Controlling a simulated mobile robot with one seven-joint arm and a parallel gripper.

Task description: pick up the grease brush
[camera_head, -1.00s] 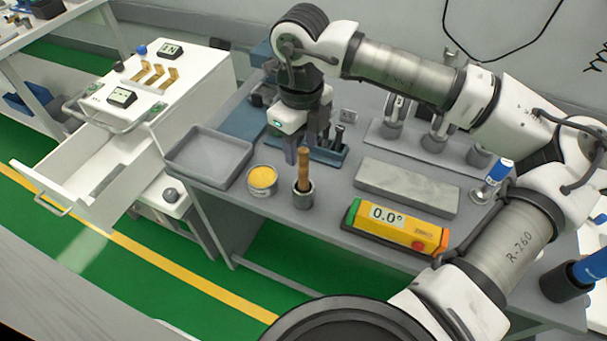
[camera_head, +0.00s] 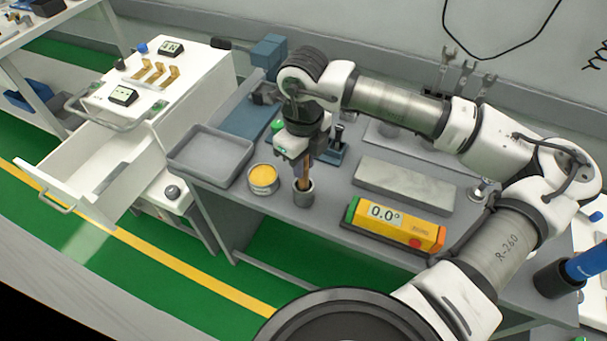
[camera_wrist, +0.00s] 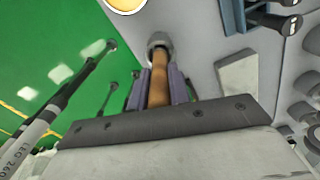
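The grease brush shows as a brown wooden handle (camera_head: 308,172) standing upright in a small grey cup (camera_head: 303,194) on the workbench; its bristles are hidden inside the cup. My gripper (camera_head: 302,170) points down over the cup, with its fingers around the handle. In the wrist view the handle (camera_wrist: 158,82) runs between the two purple-grey fingers, and the cup (camera_wrist: 160,42) lies beyond the fingertips. The fingers are very close to the handle on both sides; I cannot tell whether they press on it.
A yellow-topped tin (camera_head: 263,179) stands just left of the cup, beside a grey tray (camera_head: 210,152). A yellow level (camera_head: 395,222) and a grey block (camera_head: 403,184) lie to the right. A blue holder (camera_head: 332,153) stands behind. A white cart with an open drawer (camera_head: 75,185) is at left.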

